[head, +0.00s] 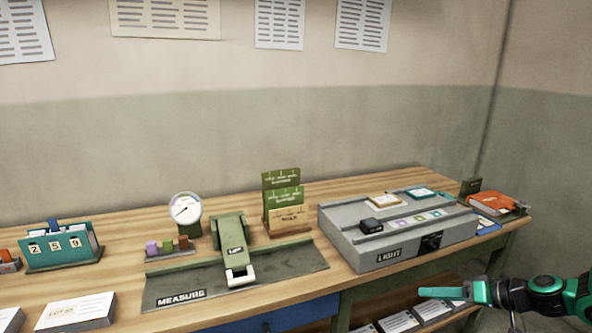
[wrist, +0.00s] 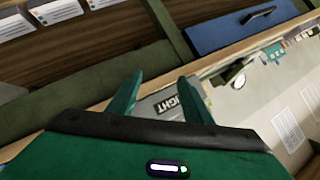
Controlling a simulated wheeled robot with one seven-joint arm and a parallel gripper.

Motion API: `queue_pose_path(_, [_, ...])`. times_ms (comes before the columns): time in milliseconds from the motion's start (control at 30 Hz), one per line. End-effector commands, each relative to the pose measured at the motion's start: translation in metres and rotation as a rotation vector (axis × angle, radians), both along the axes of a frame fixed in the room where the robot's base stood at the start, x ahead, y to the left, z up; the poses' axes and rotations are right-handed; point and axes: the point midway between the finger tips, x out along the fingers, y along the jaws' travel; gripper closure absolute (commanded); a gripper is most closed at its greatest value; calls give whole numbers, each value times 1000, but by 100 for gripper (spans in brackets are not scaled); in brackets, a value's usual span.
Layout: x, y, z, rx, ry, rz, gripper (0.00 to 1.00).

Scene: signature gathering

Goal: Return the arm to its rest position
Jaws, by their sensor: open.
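My arm comes in from the lower right of the head view. My gripper (head: 440,293) is in front of the right part of the bench, over the lower shelf area, pointing left. In the wrist view my gripper (wrist: 161,80) shows two green fingers spread apart with nothing between them. The grey box labelled LIGHT (wrist: 168,101) shows beyond the fingers. Nothing touches the fingers.
Orange and blue books lie at the right end. White cards (head: 398,323) lie on the lower shelf near my gripper.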

Motion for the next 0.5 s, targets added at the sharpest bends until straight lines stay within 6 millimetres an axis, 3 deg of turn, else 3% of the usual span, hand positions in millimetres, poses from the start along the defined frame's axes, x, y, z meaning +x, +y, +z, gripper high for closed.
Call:
queue_pose_path(200, [-44, 10, 7, -167, 219, 71, 55])
queue_pose_path(500, [-112, -2, 37, -371, 492, 14, 55])
